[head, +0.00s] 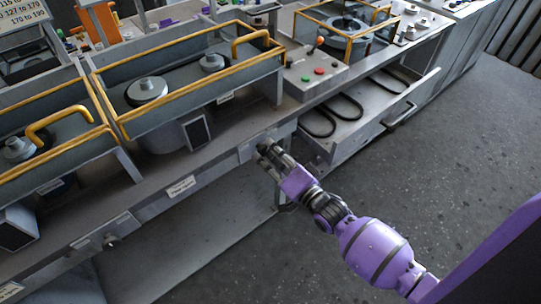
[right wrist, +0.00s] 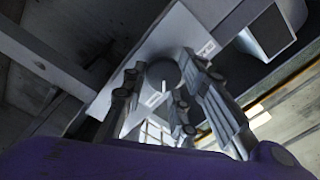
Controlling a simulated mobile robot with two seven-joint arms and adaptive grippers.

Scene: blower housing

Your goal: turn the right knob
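The right knob (right wrist: 163,73) is a round dark grey knob on a pale plate (right wrist: 182,32), seen in the right wrist view. In the head view that plate sits on the bench's front edge, and my right gripper (head: 266,150) hides the knob. In the right wrist view my right gripper (right wrist: 162,84) has its fingers spread on both sides of the knob. A small gap seems to show beside it; whether any finger touches it is unclear. My left gripper is not in view.
Another knob (head: 111,241) sits on a plate further left along the bench front. An open drawer (head: 345,125) with black belts juts out right of my right gripper. A button panel (head: 316,73) and yellow-railed bays (head: 190,85) are above. The floor (head: 440,150) is clear.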

